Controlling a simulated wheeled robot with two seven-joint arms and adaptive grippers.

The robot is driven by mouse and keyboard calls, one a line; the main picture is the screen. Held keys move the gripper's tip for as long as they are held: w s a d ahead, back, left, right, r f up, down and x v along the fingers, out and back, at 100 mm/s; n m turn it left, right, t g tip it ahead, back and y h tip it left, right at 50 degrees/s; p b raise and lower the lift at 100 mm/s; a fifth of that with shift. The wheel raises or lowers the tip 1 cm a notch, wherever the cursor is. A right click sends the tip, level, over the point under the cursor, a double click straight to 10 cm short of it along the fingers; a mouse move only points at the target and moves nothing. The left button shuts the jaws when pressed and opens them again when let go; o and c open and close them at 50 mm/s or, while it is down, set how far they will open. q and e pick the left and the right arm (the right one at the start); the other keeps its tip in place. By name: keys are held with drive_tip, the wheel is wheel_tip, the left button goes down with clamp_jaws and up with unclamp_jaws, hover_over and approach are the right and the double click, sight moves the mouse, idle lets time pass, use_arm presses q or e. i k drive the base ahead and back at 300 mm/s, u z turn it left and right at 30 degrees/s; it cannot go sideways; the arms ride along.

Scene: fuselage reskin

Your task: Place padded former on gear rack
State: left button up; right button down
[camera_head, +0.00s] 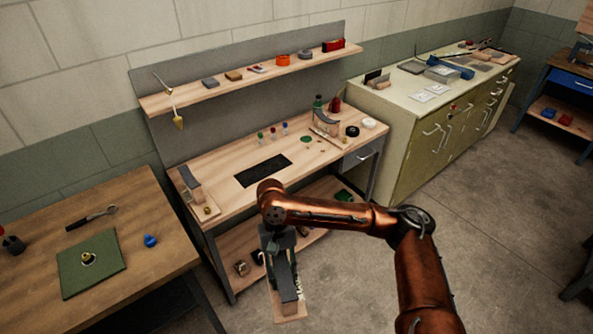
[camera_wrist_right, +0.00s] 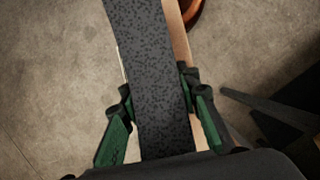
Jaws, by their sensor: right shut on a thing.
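My right gripper (camera_head: 279,246) hangs in front of the middle workbench, over the floor side. It is shut on the padded former (camera_head: 287,283), a long piece with a dark grey face and pale wooden edge and base. In the right wrist view, the former's speckled dark pad (camera_wrist_right: 150,55) runs between the two green-black fingers of my right gripper (camera_wrist_right: 156,84), with a wooden strip along its right side. The former's near part is hidden by the gripper body. I cannot tell for sure which structure is the gear rack. My left gripper is not in view.
The middle workbench (camera_head: 225,195) carries a dark mat (camera_head: 263,170), small bottles and two similar curved pieces on wooden bases. Its wall shelf (camera_head: 215,91) holds small items, and its lower shelf (camera_head: 292,243) holds a few parts. A wooden table (camera_head: 140,205) stands left, a green cabinet (camera_head: 395,152) right.

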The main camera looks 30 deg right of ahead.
sight(264, 169)
drive_tip(key=z, duration=2.4)
drive_tip(key=i, duration=3.15)
drive_tip(key=u, duration=3.75)
drive_tip(key=i, duration=1.1)
